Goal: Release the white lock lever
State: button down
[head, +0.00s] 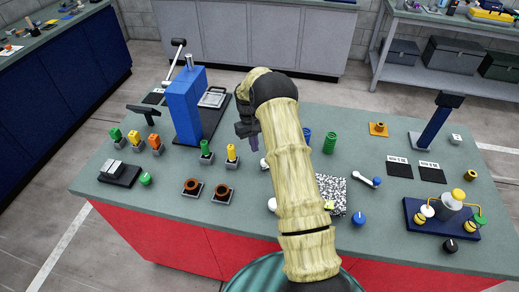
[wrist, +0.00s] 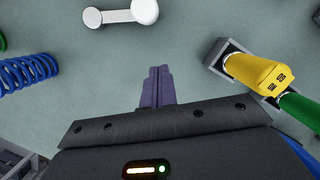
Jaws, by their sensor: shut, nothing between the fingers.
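The white lock lever (wrist: 120,14) lies at the top of the wrist view, with a large round end at the right and a smaller end at the left. In the head view a white piece (head: 264,163) shows beside my arm, which may be its round end; the rest there is hidden behind my arm. My gripper (wrist: 157,75) has purple fingers, shut together and empty. In the wrist view its tips sit below the lever, apart from it. In the head view my gripper (head: 254,143) is over the bench, right of the yellow spool.
A yellow spool (wrist: 258,72) in a grey holder is right of my fingers, with a green one (wrist: 298,112) beyond. A blue spring (wrist: 28,73) is at the left. In the head view a blue press (head: 184,105) stands left and another white lever (head: 361,176) lies right.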

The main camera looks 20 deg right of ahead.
jog(key=s, duration=0.1)
jog(key=s+p, duration=0.1)
jog(key=shift+s+d+r, duration=0.15)
jog(key=shift+s+d, duration=0.1)
jog(key=shift+s, duration=0.15)
jog(key=shift+s+f+p, duration=0.2)
jog(key=shift+s+p, duration=0.15)
jog(key=shift+s, duration=0.25)
